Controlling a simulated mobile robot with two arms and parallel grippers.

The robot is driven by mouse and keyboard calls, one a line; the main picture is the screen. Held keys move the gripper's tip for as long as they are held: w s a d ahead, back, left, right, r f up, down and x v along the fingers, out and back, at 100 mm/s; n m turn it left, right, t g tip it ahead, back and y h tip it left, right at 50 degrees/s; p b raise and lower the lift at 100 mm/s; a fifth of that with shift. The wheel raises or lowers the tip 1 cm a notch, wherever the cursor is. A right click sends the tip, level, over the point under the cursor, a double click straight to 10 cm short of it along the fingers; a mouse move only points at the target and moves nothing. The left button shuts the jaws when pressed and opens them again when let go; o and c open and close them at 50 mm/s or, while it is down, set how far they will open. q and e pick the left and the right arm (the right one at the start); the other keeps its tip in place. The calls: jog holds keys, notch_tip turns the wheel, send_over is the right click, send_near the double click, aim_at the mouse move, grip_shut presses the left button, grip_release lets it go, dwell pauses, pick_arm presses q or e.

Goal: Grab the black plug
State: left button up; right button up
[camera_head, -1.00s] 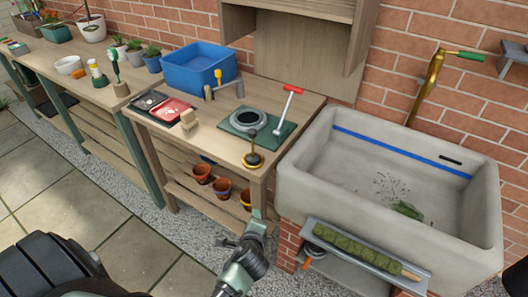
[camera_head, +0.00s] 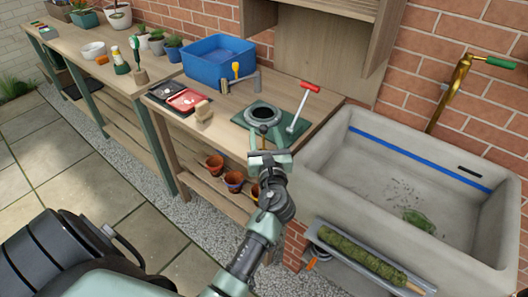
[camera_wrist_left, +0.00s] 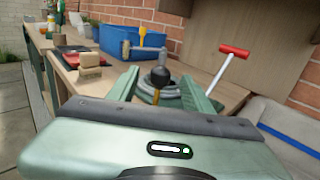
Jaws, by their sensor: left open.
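My left gripper (camera_head: 269,155) is at the bench's front edge and is open. In the wrist view its two green fingers (camera_wrist_left: 160,88) lie on either side of the knob, with gaps between. I cannot tell how far the knob is beyond the fingertips. My right gripper is not in view.
A wooden block (camera_head: 203,112), small trays (camera_head: 188,99) and a blue tub (camera_head: 218,62) stand left. The stone sink (camera_head: 345,150) is close on the right.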

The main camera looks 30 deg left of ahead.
pick_arm(q)
jog(key=x, duration=0.6)
jog(key=shift+s+f, duration=0.1)
grip_shut()
dwell(1.2)
